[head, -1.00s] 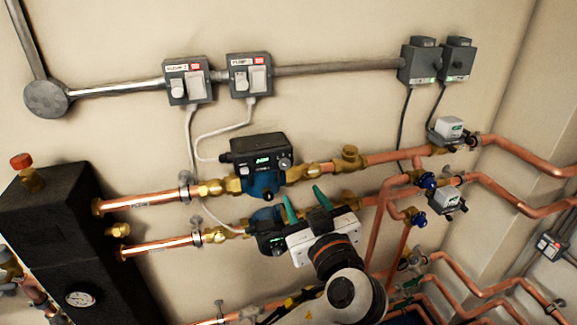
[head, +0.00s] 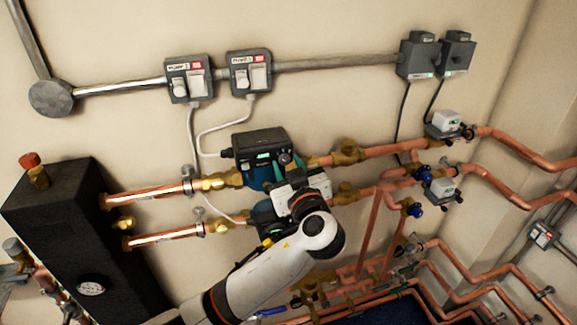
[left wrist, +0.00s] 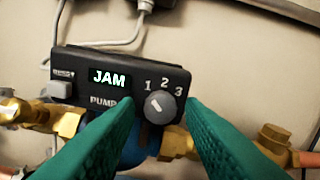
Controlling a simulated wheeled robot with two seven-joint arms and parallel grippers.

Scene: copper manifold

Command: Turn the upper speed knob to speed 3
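The upper pump (head: 258,145) is a black control box on a blue body on the upper copper pipe. Its lit display (left wrist: 109,78) reads JAM in the left wrist view. The round grey upper speed knob (left wrist: 159,106) sits right of the display under the numbers 1, 2 and 3. Its white mark slants to the upper left, toward 1. My left gripper (left wrist: 160,102) is open, its green fingers on either side of the knob with gaps showing. In the head view my left gripper (head: 294,165) covers most of the knob. My right gripper is out of view.
The lower pump (head: 262,210) is partly hidden behind my left gripper and arm. A grey button (left wrist: 58,89) sits at the box's left end. Brass fittings (head: 345,152) and copper pipes flank the pumps. Switch boxes (head: 249,73) hang on the wall above.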

